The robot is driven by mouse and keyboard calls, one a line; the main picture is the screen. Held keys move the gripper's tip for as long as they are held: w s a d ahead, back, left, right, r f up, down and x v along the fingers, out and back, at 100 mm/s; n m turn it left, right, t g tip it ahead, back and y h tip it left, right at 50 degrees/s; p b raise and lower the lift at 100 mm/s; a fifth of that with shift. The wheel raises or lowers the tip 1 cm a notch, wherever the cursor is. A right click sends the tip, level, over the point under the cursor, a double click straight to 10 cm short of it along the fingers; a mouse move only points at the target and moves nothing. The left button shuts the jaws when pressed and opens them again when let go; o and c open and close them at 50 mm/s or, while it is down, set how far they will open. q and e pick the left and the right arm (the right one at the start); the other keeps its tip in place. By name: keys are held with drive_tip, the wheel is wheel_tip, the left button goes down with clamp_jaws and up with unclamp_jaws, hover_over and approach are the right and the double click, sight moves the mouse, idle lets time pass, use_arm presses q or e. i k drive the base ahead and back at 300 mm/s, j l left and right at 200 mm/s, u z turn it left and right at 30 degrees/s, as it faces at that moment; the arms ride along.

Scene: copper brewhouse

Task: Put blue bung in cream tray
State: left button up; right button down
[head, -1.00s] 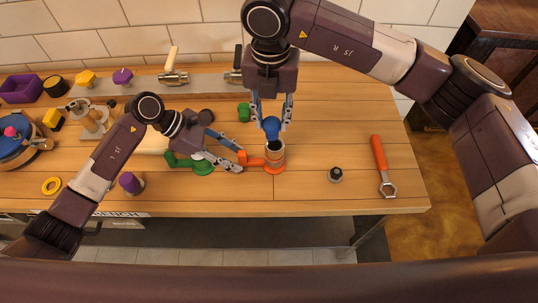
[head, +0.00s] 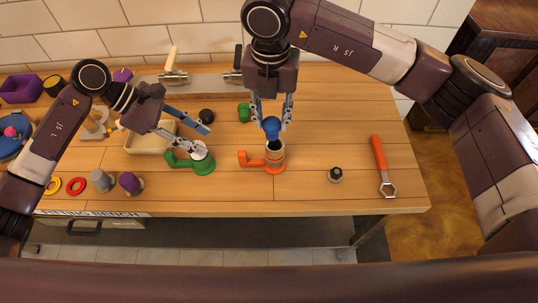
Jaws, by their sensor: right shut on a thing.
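The blue bung (head: 271,128) is between the fingertips of my right gripper (head: 271,117), which is shut on it. It is just above or at the mouth of a steel cylinder with an orange base and handle (head: 274,163); I cannot tell whether it touches.
A green piece (head: 244,112) and a dark round piece (head: 206,116) stand behind. A grey cylinder (head: 102,180), purple bung (head: 130,183) and red ring (head: 75,186) are near the front left. A dark knob (head: 335,174) and orange-handled wrench (head: 380,158) lie right. The back right is clear.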

sight(153, 139)
drive_tip(key=k, duration=1)
